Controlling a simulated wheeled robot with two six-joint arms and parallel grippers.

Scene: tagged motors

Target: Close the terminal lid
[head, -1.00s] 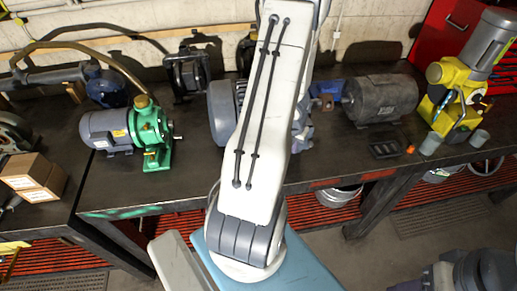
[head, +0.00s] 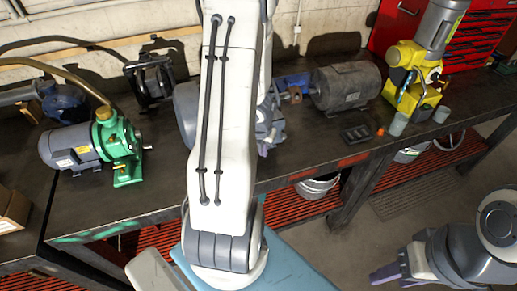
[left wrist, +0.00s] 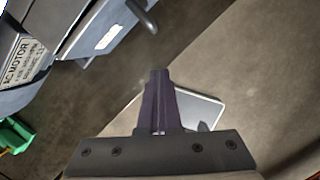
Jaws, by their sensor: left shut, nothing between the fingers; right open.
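My left gripper (head: 264,149) shows only partly behind my white arm in the head view, by the bench's front. In the left wrist view its dark purple fingers (left wrist: 158,100) are together and empty. A grey motor body (left wrist: 75,25) with an "AC MOTOR" label is at upper left there, apart from the fingers. In the head view a large grey motor (head: 184,112) is mostly hidden behind my arm. I cannot make out the terminal lid or its position. My right gripper (head: 386,274) is open and empty at lower right, away from the bench.
A green pump with grey motor (head: 70,148) stands left on the dark bench (head: 130,205). A dark grey motor (head: 345,88), a black tray (head: 358,132), grey cups (head: 398,124) and a yellow machine (head: 415,75) stand right. A pale flat panel (left wrist: 200,108) lies behind the left fingers.

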